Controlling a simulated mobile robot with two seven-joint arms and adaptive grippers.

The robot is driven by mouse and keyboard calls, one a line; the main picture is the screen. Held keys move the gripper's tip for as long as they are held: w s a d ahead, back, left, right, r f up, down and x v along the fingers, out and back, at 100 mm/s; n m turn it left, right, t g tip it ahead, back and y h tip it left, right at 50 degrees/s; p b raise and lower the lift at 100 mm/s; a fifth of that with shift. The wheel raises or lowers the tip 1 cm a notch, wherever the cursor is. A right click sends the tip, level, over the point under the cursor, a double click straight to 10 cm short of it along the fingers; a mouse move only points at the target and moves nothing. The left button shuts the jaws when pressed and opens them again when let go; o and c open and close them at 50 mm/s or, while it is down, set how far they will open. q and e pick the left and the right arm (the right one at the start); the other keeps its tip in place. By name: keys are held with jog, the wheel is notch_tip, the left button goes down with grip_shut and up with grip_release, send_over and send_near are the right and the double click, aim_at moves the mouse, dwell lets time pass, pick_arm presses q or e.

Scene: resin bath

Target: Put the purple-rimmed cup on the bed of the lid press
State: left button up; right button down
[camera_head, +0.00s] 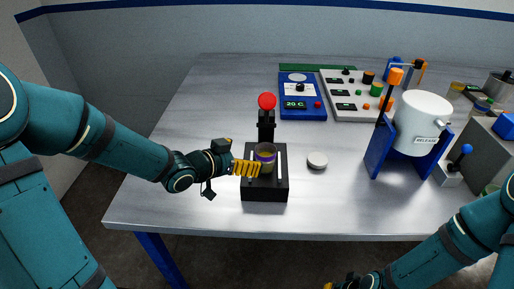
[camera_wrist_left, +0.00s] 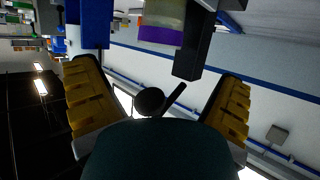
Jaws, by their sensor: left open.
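The purple-rimmed cup (camera_head: 265,154) is upright at the black lid press (camera_head: 265,193), over its bed and in front of the red-knobbed column; it looks to be standing there. My left gripper (camera_head: 250,168) is open, its yellow fingers just left of the cup, overlapping its side in the head view. In the left wrist view the cup (camera_wrist_left: 162,18) appears upside down, beyond the spread fingers (camera_wrist_left: 160,82) and not gripped. Whether a finger touches it cannot be told. My right gripper (camera_head: 340,285) is cut off at the bottom edge.
A white round lid (camera_head: 317,160) lies right of the press. A blue scale-like device (camera_head: 303,106) and a grey control panel (camera_head: 342,102) stand behind. A white pot (camera_head: 422,117) on a blue stand is to the right. The table's left side is clear.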

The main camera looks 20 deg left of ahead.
pick_arm(q)
jog(key=shift+p+v, duration=0.35)
jog(key=shift+v, duration=1.25)
jog(key=shift+f, duration=0.1)
